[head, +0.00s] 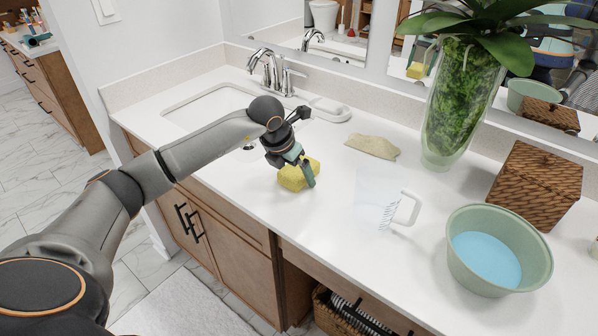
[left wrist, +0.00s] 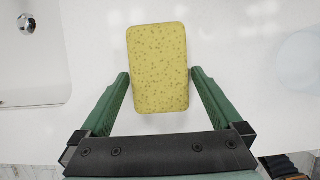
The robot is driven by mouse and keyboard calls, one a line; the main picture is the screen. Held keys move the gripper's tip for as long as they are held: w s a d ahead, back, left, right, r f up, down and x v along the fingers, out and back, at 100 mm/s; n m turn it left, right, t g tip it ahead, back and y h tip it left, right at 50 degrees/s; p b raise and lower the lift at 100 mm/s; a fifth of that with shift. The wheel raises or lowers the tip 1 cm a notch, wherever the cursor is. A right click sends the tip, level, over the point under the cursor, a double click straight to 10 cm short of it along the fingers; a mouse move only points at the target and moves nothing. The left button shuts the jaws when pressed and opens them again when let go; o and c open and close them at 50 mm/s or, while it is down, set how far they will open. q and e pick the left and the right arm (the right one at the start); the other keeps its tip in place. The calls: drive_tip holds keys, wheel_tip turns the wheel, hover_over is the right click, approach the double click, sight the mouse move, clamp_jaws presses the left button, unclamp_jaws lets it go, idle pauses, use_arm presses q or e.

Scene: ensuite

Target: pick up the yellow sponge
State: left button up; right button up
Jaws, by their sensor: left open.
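The yellow sponge (head: 296,177) lies on the white counter, right of the sink. In the left wrist view the sponge (left wrist: 158,68) shows whole, its near end between the two green fingers. My left gripper (head: 303,172) is over the sponge with its fingers pointing down, one at the sponge's right side. In the left wrist view the gripper (left wrist: 159,78) is open, with a finger on each side of the sponge and narrow gaps between. The contact height is hard to tell. My right gripper is not in view.
The sink (head: 207,103) and faucet (head: 272,70) are behind my left arm.

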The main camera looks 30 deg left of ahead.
use_arm(q)
drive_tip(key=c, duration=1.2)
drive_tip(key=shift+o, duration=0.2)
